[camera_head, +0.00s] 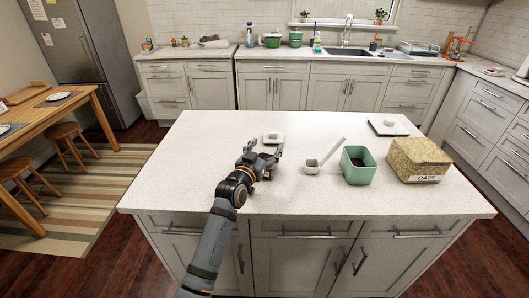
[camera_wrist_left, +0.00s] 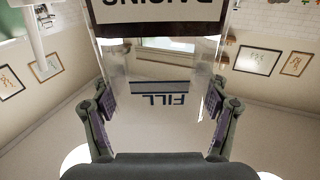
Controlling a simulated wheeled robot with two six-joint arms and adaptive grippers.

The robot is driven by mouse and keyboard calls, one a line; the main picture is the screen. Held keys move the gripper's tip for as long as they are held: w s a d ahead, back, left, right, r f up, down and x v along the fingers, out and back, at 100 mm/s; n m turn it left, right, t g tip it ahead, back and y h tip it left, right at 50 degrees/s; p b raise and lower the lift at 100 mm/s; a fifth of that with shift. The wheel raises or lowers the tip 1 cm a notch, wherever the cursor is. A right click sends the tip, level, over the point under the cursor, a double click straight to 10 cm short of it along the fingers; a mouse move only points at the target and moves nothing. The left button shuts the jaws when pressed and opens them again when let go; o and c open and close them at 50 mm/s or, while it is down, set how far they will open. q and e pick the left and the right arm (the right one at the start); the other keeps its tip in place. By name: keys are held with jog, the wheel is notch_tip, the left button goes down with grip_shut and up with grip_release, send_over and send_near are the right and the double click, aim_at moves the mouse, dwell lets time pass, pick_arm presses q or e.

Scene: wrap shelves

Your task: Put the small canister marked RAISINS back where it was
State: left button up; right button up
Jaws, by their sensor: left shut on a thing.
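The clear canister (camera_wrist_left: 160,52) fills the top middle of the left wrist view. It appears upside down there, with part of a label reading RAISINS and a FILL line lower on its wall. My left gripper (camera_head: 268,161) is over the white island top in the head view, and in the left wrist view its two fingers (camera_wrist_left: 164,115) are shut on the canister's sides. In the head view the canister is mostly hidden by the gripper, and I cannot tell whether it touches the counter. My right gripper is not in view.
On the island (camera_head: 200,140), a small white object (camera_head: 272,136) is behind the gripper. The island's left side is clear.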

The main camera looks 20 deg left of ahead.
pick_arm(q)
jog(key=shift+s+d, duration=0.1)
jog(key=o, duration=1.5)
jog(key=shift+s+r, duration=0.1)
jog(key=shift+s, duration=0.15)
jog(key=shift+o, duration=1.4)
jog(key=shift+s+r, duration=0.1)
jog(key=s, duration=0.7)
jog(key=s+a+b, duration=0.1)
jog(key=s, duration=0.3)
jog(key=shift+s+a, duration=0.1)
jog(key=shift+s, duration=0.25)
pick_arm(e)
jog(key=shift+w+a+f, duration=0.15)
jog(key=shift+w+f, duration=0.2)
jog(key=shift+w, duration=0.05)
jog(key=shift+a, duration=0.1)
